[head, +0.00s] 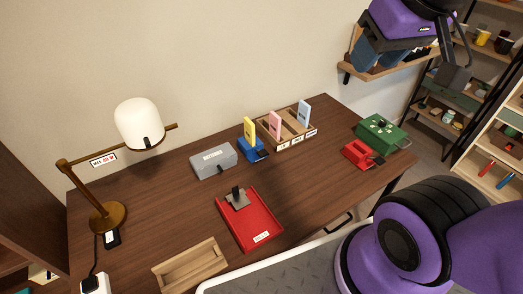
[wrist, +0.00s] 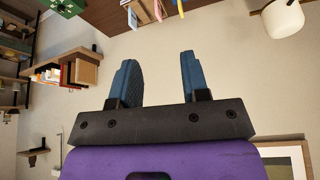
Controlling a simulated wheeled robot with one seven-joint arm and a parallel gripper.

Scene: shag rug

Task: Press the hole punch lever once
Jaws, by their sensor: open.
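No part is clearly labelled as the hole punch. A small red device (head: 358,153) with a dark lever at its right side sits on the right part of the desk, and a small blue device (head: 252,149) with a dark part sits mid-desk by a yellow card. A red tray (head: 264,222) with a grey plate and upright black tab lies nearer the front. I cannot tell which is the punch. My gripper (head: 380,52) is high at the upper right, apart from all of them. Its blue fingers (wrist: 157,62) are spread and empty in the wrist view.
A lamp (head: 138,122) stands at the left. A grey box (head: 213,160), a wooden card holder (head: 290,128) and a green box (head: 382,133) line the back. A wooden tray (head: 190,266) lies at the front. A wall shelf (head: 350,72) is near my gripper.

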